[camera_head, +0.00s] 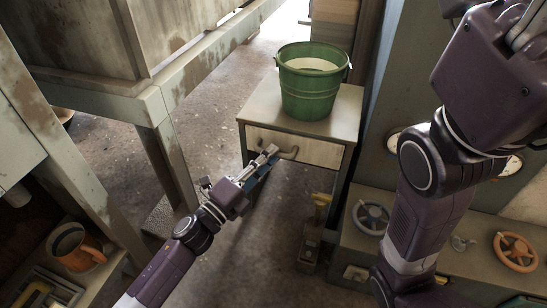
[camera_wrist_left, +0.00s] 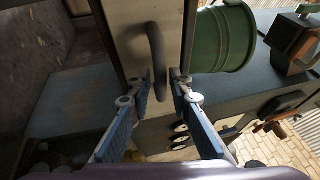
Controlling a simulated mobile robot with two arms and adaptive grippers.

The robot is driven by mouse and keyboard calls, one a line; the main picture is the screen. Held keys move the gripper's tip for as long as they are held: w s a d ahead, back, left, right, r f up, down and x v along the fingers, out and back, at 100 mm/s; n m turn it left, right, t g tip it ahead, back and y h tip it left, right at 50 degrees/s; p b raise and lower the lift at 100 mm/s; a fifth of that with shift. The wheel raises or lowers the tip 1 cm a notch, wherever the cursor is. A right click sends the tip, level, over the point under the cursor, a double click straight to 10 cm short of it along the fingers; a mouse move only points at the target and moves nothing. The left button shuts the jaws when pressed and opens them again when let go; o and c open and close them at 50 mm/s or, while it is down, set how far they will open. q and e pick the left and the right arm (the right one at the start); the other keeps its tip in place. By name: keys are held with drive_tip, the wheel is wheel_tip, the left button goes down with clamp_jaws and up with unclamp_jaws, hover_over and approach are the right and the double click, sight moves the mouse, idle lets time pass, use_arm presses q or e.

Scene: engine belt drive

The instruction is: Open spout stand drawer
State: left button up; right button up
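The stand (camera_head: 254,105) is a small metal table with a pale drawer (camera_head: 322,153) under its top. The drawer front looks flush with the stand, so it appears shut. A bent bar handle (camera_head: 291,154) sits on the drawer front. My left gripper (camera_head: 272,152) is at the left end of the handle. In the left wrist view the dark handle (camera_wrist_left: 156,60) is just ahead of the fingertips, roughly in line with the gap between them. The left gripper's blue-padded fingers (camera_wrist_left: 163,76) are apart and hold nothing; contact with the handle is unclear. My right gripper is out of view.
A green bucket (camera_head: 310,90) with pale contents stands on the stand. A bench with a grey handwheel (camera_head: 371,217) and an orange handwheel (camera_head: 515,252) is at right. An orange mug (camera_head: 78,250) is at lower left.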

use_arm(q)
drive_tip(key=shift+x, duration=0.9)
clamp_jaws()
